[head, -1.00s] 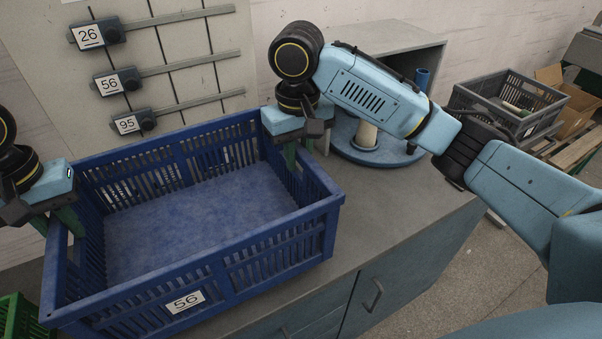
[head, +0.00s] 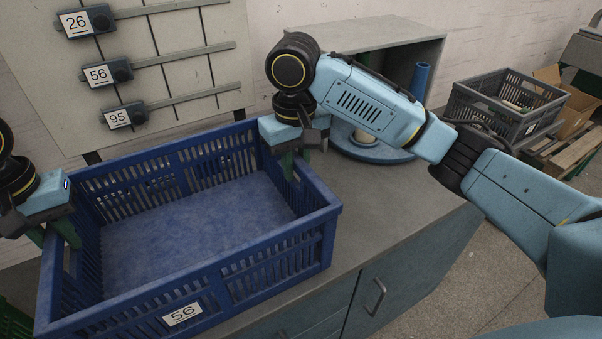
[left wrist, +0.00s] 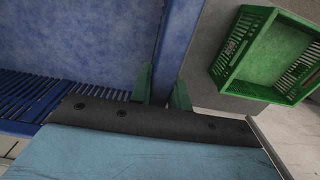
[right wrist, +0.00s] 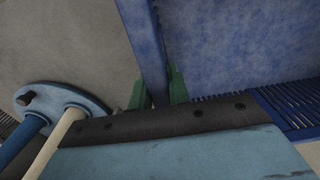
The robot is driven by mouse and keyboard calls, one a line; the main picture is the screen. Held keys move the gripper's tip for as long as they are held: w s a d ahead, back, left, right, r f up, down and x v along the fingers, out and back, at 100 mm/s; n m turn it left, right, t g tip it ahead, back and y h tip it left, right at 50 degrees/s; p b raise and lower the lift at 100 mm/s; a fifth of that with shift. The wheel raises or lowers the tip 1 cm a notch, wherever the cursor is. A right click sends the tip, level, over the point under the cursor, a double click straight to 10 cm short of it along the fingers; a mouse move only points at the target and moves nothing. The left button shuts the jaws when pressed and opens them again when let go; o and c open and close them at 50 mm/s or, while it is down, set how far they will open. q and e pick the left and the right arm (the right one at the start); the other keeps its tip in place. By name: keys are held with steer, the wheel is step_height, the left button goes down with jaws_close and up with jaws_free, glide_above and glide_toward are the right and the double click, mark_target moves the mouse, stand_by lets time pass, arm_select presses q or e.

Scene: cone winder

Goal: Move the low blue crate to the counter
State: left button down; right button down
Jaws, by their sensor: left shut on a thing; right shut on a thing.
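The low blue crate (head: 200,287), with a label reading 56 on its near wall, is empty and roughly level at the counter (head: 405,215). I cannot tell whether its base touches the counter top. My left gripper (head: 57,236) is shut on the crate's left wall, and my right gripper (head: 296,166) is shut on its right wall. In the left wrist view, the green fingers of the left gripper (left wrist: 162,92) straddle the crate's wall (left wrist: 178,45). In the right wrist view, the right gripper (right wrist: 160,90) straddles the opposite wall (right wrist: 143,40).
A round blue stand (head: 375,152) with posts is just right of the crate, before a grey open box (head: 395,38). A board with numbered tags (head: 98,75) stands behind. A green crate (left wrist: 245,50) is beyond the left side. A dark crate (head: 490,112) stands at the back right.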

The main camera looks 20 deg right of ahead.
arm_select(q)
steer(key=c, duration=1.8)
jaws_free()
steer(key=shift+a+f, duration=0.1)
steer(key=shift+f, duration=0.15)
arm_select(e)
steer(key=c, duration=1.8)
jaws_free()
steer(key=shift+d+f, duration=0.1)
steer(key=shift+f, duration=0.2)
arm_select(q)
steer(key=o, duration=0.5)
steer(key=shift+r, duration=0.1)
arm_select(e)
steer(key=o, duration=0.5)
steer(key=shift+r, duration=0.15)
arm_select(q)
step_height(320, 180, up, 12)
arm_select(e)
steer(key=shift+r, duration=0.1)
step_height(320, 180, up, 12)
steer(key=shift+f, duration=0.1)
